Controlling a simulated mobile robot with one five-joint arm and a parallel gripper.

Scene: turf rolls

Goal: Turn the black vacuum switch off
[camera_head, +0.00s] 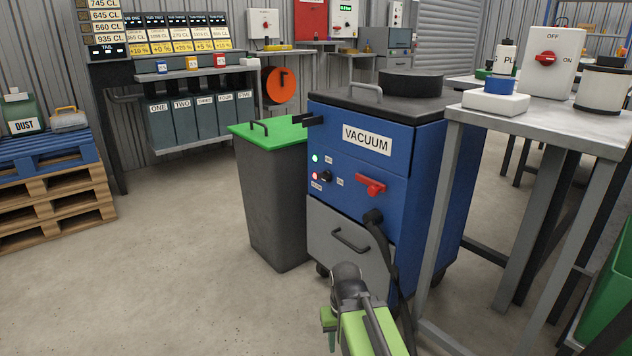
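The black vacuum switch (326,176) is a small dark knob on the front of the blue vacuum cabinet (400,140), which bears the label VACUUM. Small labels sit around the knob, too small to read surely. To its left a green lamp (315,158) and a red lamp (314,176) both look lit. The way the knob points is not clear. My green arm shows at the bottom, and its end with my gripper (330,340) is low in front of the cabinet, well below the switch and apart from it. Its fingers are not clear.
A red handle (370,185) sits right of the switch, above a black hose (380,240) and grey drawer (350,245). A grey bin with green lid (270,190) stands left of the cabinet. A metal table (560,125) stands close right. Open floor lies left.

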